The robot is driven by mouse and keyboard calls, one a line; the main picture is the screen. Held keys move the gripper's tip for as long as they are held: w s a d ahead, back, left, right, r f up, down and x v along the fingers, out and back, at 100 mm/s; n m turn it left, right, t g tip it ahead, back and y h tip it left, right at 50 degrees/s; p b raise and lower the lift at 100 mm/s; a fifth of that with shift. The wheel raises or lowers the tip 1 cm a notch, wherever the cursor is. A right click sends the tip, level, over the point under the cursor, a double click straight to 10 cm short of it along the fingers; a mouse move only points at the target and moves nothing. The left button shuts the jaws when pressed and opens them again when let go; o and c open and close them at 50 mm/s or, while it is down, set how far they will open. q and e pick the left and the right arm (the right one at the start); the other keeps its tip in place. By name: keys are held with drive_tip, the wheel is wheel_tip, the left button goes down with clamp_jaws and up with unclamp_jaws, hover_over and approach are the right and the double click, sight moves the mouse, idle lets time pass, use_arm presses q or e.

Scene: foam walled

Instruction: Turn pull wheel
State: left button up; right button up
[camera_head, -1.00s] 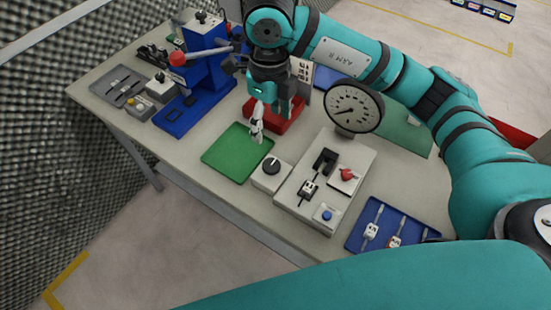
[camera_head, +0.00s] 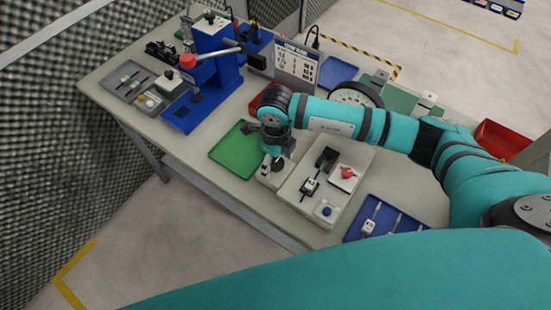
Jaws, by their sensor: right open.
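My right gripper (camera_head: 272,160) is open and points down over the small white box (camera_head: 265,178) at the table's front middle. The box's round black knob is hidden behind the gripper, and I cannot tell whether the fingers touch it. I cannot make out any other clear wheel. A blue press (camera_head: 213,60) with a red-knobbed lever (camera_head: 187,61) stands at the back left, away from the gripper. My left gripper is not in view.
A green tray (camera_head: 232,152) lies left of the box. A white control panel (camera_head: 312,205) with a red knob (camera_head: 347,172) and blue button (camera_head: 327,211) is right of it. A blue tool tray (camera_head: 380,228) lies farther right. My right forearm partly covers the round gauge (camera_head: 352,94).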

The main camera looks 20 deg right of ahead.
drive_tip(key=shift+f, duration=0.4)
drive_tip(key=shift+c, duration=0.4)
drive_tip(key=c, duration=1.1)
